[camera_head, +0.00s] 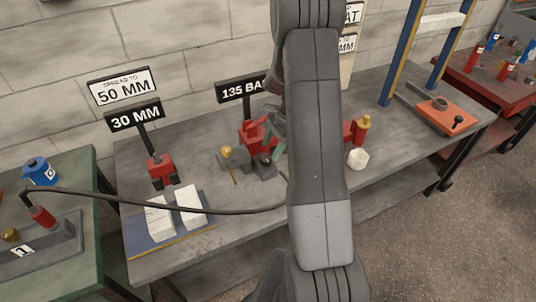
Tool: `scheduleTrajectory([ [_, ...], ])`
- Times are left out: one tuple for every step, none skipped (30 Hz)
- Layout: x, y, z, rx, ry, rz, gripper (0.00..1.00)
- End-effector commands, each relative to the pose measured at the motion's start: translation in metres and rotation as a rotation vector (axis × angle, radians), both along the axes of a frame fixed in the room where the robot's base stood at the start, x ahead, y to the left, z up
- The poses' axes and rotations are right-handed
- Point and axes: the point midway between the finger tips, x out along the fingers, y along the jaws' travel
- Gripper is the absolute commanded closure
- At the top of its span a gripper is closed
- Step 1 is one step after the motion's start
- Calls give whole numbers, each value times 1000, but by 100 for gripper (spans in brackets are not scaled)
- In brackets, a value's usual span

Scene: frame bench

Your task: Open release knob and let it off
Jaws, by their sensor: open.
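A black hose (150,204) crosses the bench from the left table and passes behind my arm. Signs read 30 MM (135,116) and 50 MM (123,88).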

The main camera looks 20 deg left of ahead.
Motion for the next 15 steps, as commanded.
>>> scheduleTrajectory([
  [-4,2,-9,-2,3,2,45],
  [-5,3,-13,-2,3,1,45],
  [-7,5,-19,-2,3,-1,45],
  [-8,6,-22,-2,3,-1,45],
  [-9,7,-25,-1,2,-1,45],
  [-10,8,-29,0,2,-1,45],
  [-10,8,-31,-1,1,-1,45],
  [-11,9,-33,-1,1,0,45],
  [-11,9,-35,-1,1,0,45],
  [-12,9,-36,-1,1,0,45],
  [-12,10,-37,0,0,0,45],
  [-12,10,-38,0,-1,1,45],
  [-12,10,-38,0,-2,1,45],
  [-12,10,-38,0,-2,1,45],
  [-12,10,-38,0,-1,0,45],
])
